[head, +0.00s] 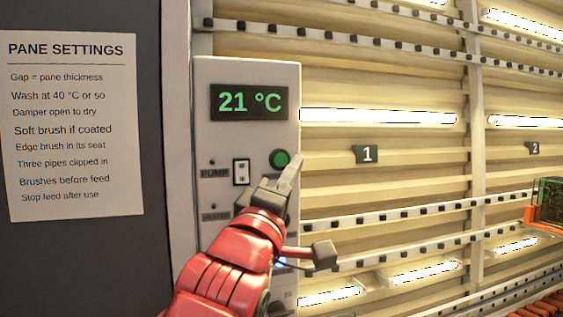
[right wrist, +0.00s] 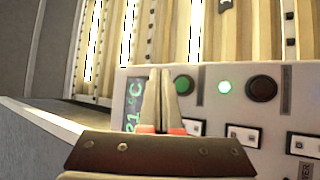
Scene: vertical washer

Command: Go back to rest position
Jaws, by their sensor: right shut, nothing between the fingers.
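My right gripper (head: 290,169) is in front of the control panel (head: 204,120) in the head view, its tip just right of and below a green button (head: 279,159). In the right wrist view the gripper (right wrist: 160,78) has its two fingers together with nothing between them. The fingers overlap the panel's edge there, between the display (right wrist: 133,105) and a dark green button (right wrist: 184,85). I cannot tell whether the tips touch the panel. My red right arm hides the panel's lower part in the head view. My left gripper is not in view.
The display (head: 249,102) reads 21 °C. A pump switch (head: 241,171) sits below it. A "PANE SETTINGS" sheet (head: 72,125) hangs at left. Ribbed walls with roller rails (head: 400,42) and lit tubes (head: 380,117) fill the right. A green-and-orange object (head: 548,201) is at far right.

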